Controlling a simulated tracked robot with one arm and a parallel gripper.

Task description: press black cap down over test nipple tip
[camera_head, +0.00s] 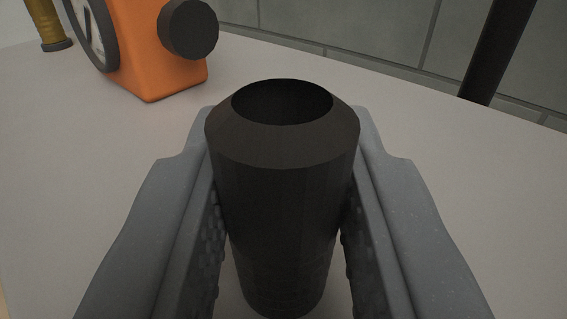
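A black cap (280,200), a hollow tapered tube with a wide round opening at its upper end, stands in the middle of the view. My gripper (282,165) is around it, with one grey finger against its left side and one against its right side. The fingers touch the cap near its upper part. The inside of the cap is dark. I cannot tell whether its lower end rests on the white table. No test nipple tip can be made out.
An orange device (155,45) with a round dial and a black knob (188,28) stands at the back left. A brass-coloured cylinder (48,25) is beside it. A dark post (505,45) rises at the back right, before a grey tiled wall (375,30). The white table (480,170) is clear on the right.

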